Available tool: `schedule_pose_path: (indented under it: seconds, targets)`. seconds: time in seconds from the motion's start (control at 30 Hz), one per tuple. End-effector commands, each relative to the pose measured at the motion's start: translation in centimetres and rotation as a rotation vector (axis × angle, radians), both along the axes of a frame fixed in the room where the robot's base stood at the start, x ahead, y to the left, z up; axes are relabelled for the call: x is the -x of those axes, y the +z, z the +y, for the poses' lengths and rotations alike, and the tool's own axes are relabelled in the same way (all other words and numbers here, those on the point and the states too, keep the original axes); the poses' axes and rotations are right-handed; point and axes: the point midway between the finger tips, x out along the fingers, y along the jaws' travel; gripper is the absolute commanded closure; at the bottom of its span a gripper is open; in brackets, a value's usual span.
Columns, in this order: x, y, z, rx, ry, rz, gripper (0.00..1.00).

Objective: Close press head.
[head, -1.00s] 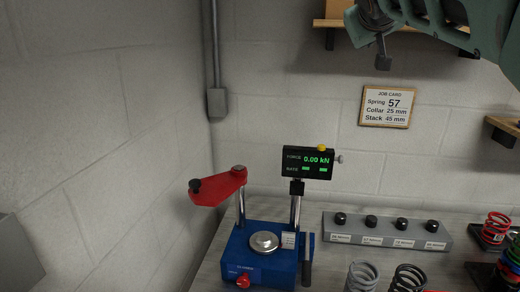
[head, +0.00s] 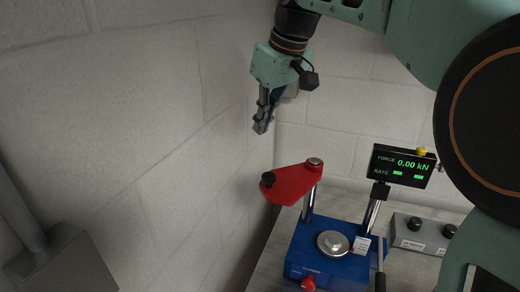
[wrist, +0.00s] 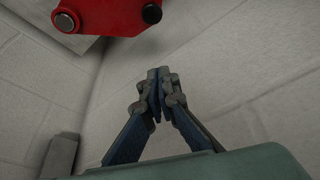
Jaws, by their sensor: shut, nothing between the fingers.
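The red press head (head: 293,184) is swung out to the left on its post, away from above the round metal seat (head: 333,243) on the blue press base (head: 318,255). A black knob (head: 268,180) stands at its outer end. My gripper (head: 261,126) is shut and empty, pointing down, above and behind the press head near the wall and apart from it. In the wrist view the red head (wrist: 110,14) shows at the top edge with the black knob (wrist: 151,14), beyond the shut fingertips (wrist: 156,75).
A display (head: 401,167) reading 0.00 kN stands on a post right of the head. A grey block with black knobs (head: 420,235) lies on the bench to the right. The wall (head: 180,150) is close behind and left of the gripper.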

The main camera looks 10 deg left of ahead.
Motion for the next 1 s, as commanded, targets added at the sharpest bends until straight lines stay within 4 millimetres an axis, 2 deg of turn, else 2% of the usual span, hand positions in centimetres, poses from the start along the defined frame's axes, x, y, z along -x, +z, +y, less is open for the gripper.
schedule_pose_path:
  seconds: [0.17, 0.27, 0.63, 0.8, 1.0]
  targets:
    - [0.3, -1.1, 0.6, -0.004, 0.017, 0.019, 1.0]
    - [0.1, -2.5, 1.0, -0.003, 0.017, 0.02, 1.0]
    - [-1.4, -9.9, 3.3, -0.002, 0.016, 0.018, 1.0]
    - [-0.2, -9.7, 1.1, -0.003, 0.012, 0.012, 1.0]
    - [0.6, -10.0, 0.0, -0.005, 0.013, 0.013, 1.0]
